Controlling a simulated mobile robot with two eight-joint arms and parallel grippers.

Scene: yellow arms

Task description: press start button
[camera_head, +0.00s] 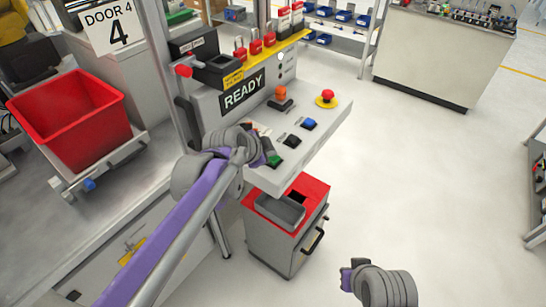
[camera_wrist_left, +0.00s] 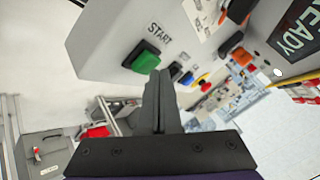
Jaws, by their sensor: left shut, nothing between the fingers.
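In the head view the green button (camera_head: 274,161) is at the near left end of the panel's button row. My left gripper (camera_head: 267,149) is shut and empty right by it. In the left wrist view its fingertips (camera_wrist_left: 160,75) overlap the button's lower right edge; I cannot tell whether they touch it. My right gripper (camera_head: 347,274) is low at the bottom, away from the panel; its fingers are too unclear to read.
Other controls on the panel are a black button (camera_head: 292,140), a blue button (camera_head: 309,124), a red mushroom button (camera_head: 327,97) and an orange one (camera_head: 281,92). A READY display (camera_head: 242,92) stands behind. A red-topped cabinet (camera_head: 270,240) is below. Open floor lies to the right.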

